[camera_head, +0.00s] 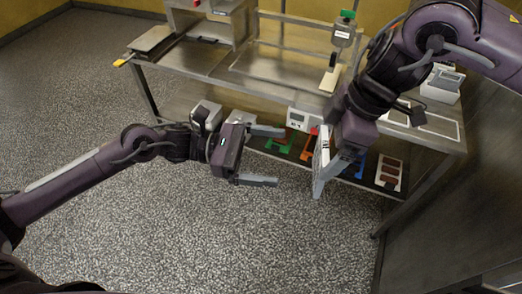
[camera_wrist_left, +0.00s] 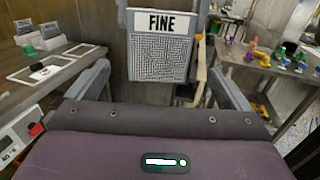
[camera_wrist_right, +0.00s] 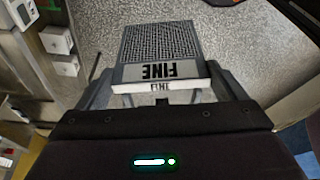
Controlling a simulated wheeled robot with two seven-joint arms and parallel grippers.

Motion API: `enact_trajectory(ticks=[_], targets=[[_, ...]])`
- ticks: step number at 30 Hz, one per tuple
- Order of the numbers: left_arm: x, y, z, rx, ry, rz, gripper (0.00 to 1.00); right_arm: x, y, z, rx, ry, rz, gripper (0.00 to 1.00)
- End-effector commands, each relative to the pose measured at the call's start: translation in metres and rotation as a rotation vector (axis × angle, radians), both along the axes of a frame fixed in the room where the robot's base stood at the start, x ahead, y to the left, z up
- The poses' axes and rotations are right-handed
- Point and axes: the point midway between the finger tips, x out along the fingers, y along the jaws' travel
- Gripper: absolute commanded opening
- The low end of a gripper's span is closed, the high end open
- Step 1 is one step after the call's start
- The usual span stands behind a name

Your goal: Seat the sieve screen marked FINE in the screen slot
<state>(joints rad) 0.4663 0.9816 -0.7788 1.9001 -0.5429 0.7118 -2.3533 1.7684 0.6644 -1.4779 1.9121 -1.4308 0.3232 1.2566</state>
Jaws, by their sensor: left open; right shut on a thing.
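The sieve screen marked FINE (camera_head: 321,150) is a thin flat panel with a white label strip over a grey mesh. My right gripper (camera_head: 325,172) is shut on it and holds it up in front of the bench, seen nearly edge-on in the head view. Its label and mesh show in the right wrist view (camera_wrist_right: 160,45), with the label upside down. My left gripper (camera_head: 278,156) is open and empty, left of the screen. In the left wrist view the upright screen (camera_wrist_left: 160,55) appears between and beyond the open fingers. I cannot make out the screen slot.
A steel bench (camera_head: 285,75) stands behind the grippers. A green-topped stand (camera_head: 343,30) is on it, partly near my right arm. The lower shelf holds a white box (camera_head: 300,120), green and orange items (camera_head: 280,142) and a brown-patched tray (camera_head: 389,172). The speckled floor in front is clear.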

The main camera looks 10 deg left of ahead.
Motion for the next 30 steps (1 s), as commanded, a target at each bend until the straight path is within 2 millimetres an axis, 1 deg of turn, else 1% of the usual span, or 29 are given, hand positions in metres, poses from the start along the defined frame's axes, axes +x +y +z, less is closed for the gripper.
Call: enact_trajectory(ticks=[9, 15, 18, 21, 30], targets=[[0.001, -0.061, 0.002, -0.005, 0.0, -0.001, 1.0, 0.0, 0.0, 0.0, 0.0, 0.0, 0.0, 0.55], [0.002, -0.091, 0.001, -0.003, 0.003, 0.001, 1.0, 0.0, 0.0, 0.0, 0.0, 0.0, 0.0, 0.55], [0.003, -0.1, 0.001, -0.002, 0.003, 0.002, 1.0, 0.0, 0.0, 0.0, 0.0, 0.0, 0.0, 0.55], [0.002, -0.104, 0.0, 0.0, 0.002, 0.002, 1.0, 0.0, 0.0, 0.0, 0.0, 0.0, 0.0, 0.55], [0.002, -0.106, 0.0, 0.0, 0.003, 0.002, 1.0, 0.0, 0.0, 0.0, 0.0, 0.0, 0.0, 0.55]])
